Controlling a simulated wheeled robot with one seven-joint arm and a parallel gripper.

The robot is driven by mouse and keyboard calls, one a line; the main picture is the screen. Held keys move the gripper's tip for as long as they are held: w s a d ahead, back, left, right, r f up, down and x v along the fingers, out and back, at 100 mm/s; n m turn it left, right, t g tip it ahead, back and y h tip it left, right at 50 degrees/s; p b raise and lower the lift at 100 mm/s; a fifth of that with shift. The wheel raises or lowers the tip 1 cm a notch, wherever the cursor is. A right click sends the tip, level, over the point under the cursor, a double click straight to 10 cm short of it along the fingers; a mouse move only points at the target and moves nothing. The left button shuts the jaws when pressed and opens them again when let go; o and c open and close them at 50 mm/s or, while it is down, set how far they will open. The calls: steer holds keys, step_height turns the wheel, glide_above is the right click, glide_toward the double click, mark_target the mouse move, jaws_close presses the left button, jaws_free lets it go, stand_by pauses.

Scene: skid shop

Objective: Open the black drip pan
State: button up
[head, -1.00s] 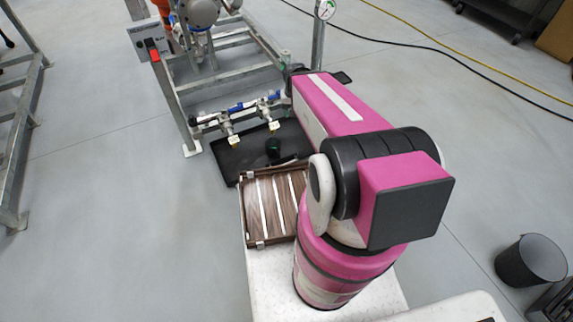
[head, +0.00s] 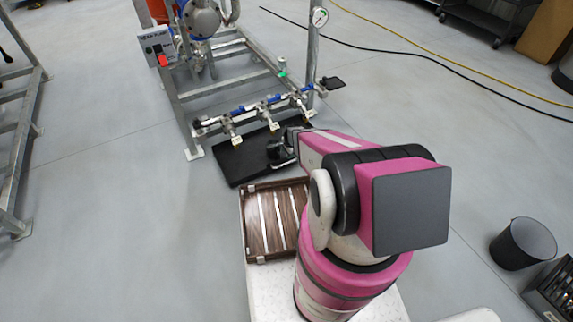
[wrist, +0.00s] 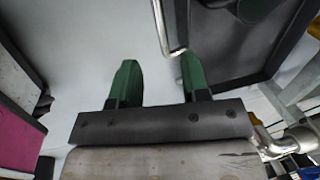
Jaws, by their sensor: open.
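The black drip pan (head: 232,162) lies on the floor under the valve manifold, at the foot of the skid frame. In the wrist view its dark edge and surface (wrist: 232,65) fill the upper right. My gripper (wrist: 157,72) has two green fingers spread apart with nothing held between them. A thin bent metal bar (wrist: 161,28) shows just beyond the fingertips, close to the right finger; I cannot tell whether they touch. In the head view my wrist is over the pan's right part, and my arm hides that part and the fingers.
The valve manifold (head: 236,117) with blue handles hangs above the pan's far side. A gauge post (head: 313,65) stands behind it. A brown slatted tray (head: 250,225) sits on my base near the arm.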

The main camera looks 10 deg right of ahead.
steer(key=f, duration=0.3)
steer(key=w+f, duration=0.1)
steer(key=f, duration=0.6)
steer(key=shift+w+a, duration=0.3)
steer(key=shift+w, duration=0.1)
jaws_close()
